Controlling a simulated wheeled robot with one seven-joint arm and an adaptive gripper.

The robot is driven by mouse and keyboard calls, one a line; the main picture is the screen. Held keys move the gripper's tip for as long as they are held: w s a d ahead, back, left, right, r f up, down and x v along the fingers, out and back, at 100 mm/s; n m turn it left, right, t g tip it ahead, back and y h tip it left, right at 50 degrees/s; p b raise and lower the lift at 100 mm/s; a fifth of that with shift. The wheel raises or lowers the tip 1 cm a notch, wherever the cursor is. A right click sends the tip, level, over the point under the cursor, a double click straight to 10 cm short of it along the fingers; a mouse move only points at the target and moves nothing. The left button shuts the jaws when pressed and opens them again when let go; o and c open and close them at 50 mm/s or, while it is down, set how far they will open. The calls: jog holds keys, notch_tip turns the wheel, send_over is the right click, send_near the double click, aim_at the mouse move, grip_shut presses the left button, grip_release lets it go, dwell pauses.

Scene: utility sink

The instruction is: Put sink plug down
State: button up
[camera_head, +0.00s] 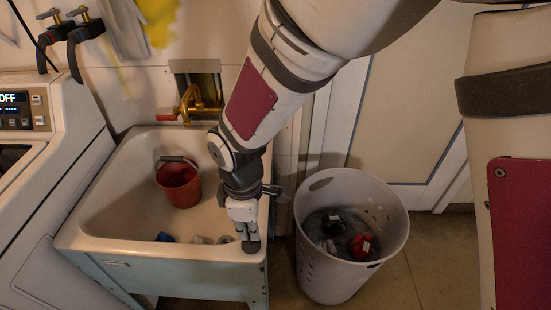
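My gripper (249,236) points down over the front right corner of the pale sink (130,222). A small dark rounded shape shows at its fingertips, by the sink's rim. I cannot tell whether this is a sink plug or the fingertips themselves, nor whether it touches the rim. The fingers look close together, but their gap is not clear. No sink plug can be clearly made out elsewhere. Small items lie along the sink's front inside edge: a blue one (165,237) and greyish ones (201,240), partly hidden by the front rim.
A red bucket (179,186) stands in the back of the sink. A brass tap (191,104) is on the wall behind. A white perforated basket (330,272) with dark and red contents stands right of the sink. A white machine (60,190) stands at left.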

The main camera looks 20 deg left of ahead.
jog(key=shift+o, duration=1.3)
jog(key=shift+r, duration=0.15)
notch_tip(320, 180, up, 13)
jog(key=shift+f+p, duration=0.15)
jog(key=shift+p, duration=0.35)
jog(key=w+d+r+m+t, duration=0.1)
jog(key=d+r+m, duration=0.2)
jog(key=d, duration=0.3)
jog(key=w+d+r+m, duration=0.2)
jog(key=d+r, duration=0.1)
jog(key=d, duration=0.2)
jog(key=s+d+r+m+t, duration=0.1)
jog(key=s+d+m, duration=0.3)
jog(key=d, duration=0.4)
jog(key=s+d+r+m+t, duration=0.1)
jog(key=s+d+r+m, duration=0.1)
jog(key=d+m, duration=0.4)
jog(key=s+d+r+m+t, duration=0.1)
jog(key=s+d+m, duration=0.4)
jog(key=d, duration=0.4)
jog(key=shift+s+d+r+m, duration=0.3)
jog(key=shift+s+r, duration=0.05)
jog(key=shift+r, duration=0.05)
